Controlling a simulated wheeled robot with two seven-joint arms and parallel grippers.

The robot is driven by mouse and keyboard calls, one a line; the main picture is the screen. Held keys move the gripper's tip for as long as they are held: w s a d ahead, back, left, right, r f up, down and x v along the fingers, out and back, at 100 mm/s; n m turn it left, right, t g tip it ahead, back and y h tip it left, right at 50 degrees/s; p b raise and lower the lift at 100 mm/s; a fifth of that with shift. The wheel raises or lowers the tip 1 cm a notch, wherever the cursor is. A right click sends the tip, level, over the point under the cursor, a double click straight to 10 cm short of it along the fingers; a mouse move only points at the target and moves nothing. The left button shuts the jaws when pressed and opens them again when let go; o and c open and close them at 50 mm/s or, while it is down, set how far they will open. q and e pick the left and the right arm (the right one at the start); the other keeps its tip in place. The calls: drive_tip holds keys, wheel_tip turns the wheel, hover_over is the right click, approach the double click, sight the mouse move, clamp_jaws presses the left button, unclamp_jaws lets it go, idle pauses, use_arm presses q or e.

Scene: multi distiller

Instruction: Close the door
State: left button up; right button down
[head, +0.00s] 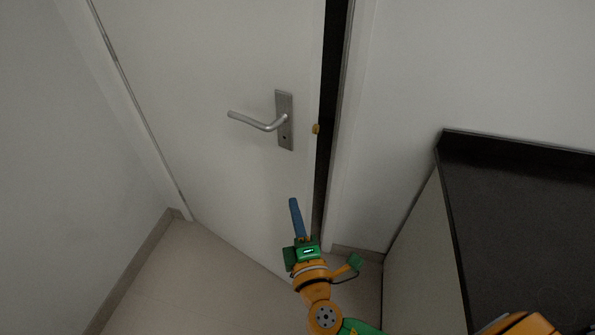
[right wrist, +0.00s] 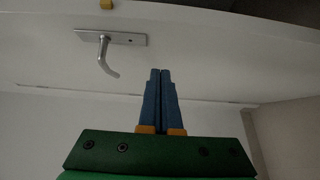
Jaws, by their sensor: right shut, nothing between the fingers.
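A white door (head: 205,70) stands slightly ajar, with a dark gap (head: 331,90) along its right edge beside the frame. A silver lever handle (head: 262,123) on a metal plate sits near that edge, with a small yellow latch piece (head: 316,129) on the door's edge. My right gripper (head: 294,203) is shut and empty, with its blue fingers in front of the door's lower right part, below the handle. I cannot tell whether the fingertips touch the door. The right wrist view shows the shut fingers (right wrist: 160,75), the door (right wrist: 210,60) and the handle (right wrist: 104,50). My left gripper is not in view.
A dark-topped counter (head: 520,215) stands at the right, near my right arm. A white wall (head: 470,60) is behind it, and another wall (head: 60,170) is at the left. The tiled floor (head: 190,285) is clear in front of the door.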

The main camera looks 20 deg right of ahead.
drive_tip(key=p, duration=0.1)
approach(294, 161)
drive_tip(key=w+a, duration=0.2)
drive_tip(key=w, duration=0.1)
drive_tip(key=shift+w+d+p, duration=0.35)
drive_tip(key=shift+w+d, duration=1.05)
